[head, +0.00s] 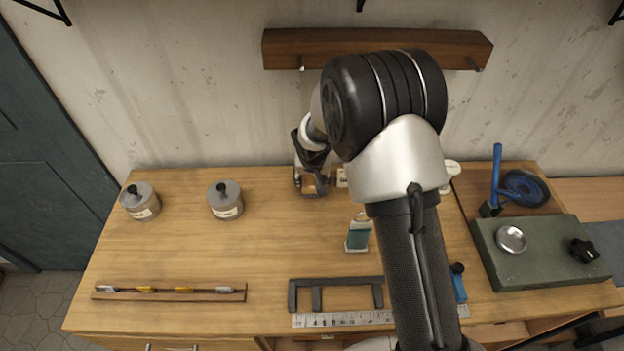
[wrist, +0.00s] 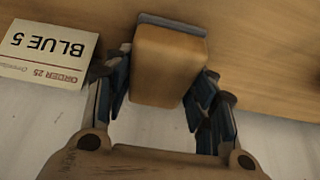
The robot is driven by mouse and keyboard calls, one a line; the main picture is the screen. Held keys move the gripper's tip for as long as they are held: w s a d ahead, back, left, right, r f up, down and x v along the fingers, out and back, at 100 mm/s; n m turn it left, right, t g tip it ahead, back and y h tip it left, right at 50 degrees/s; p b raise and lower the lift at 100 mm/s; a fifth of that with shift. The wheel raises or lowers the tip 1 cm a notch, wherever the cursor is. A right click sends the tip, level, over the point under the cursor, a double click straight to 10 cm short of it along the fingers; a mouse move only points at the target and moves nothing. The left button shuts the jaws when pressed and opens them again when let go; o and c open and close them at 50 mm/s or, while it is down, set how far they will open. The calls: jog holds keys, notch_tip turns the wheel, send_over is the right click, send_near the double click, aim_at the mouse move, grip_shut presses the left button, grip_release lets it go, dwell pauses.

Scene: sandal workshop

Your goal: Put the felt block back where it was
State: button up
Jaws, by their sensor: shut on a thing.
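The felt block (wrist: 168,65) is a tan block with a grey layer along its far edge in the wrist view. My gripper (wrist: 158,95) is shut on it, with a dark blue-grey finger on each side. In the head view my gripper (head: 312,188) points down at the back of the wooden bench, left of my arm's big joint. There the block is mostly hidden between the fingers. It is at or just above the bench top; I cannot tell if it touches.
A card reading "ORDER 25 BLUE 5" (wrist: 45,52) stands close beside the gripper. Two lidded jars (head: 225,200) (head: 140,201) stand left. A teal item (head: 358,236) is in front, with a dark frame (head: 335,281) and ruler (head: 345,319) nearer. A wall shelf (head: 290,48) hangs behind.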

jog(key=shift+w+f, duration=0.1)
jog(key=shift+f, duration=0.25)
jog(key=shift+r, duration=0.1)
jog(key=shift+c, duration=0.3)
jog(key=o, duration=1)
jog(key=p+v, duration=0.3)
jog(key=v, duration=0.9)
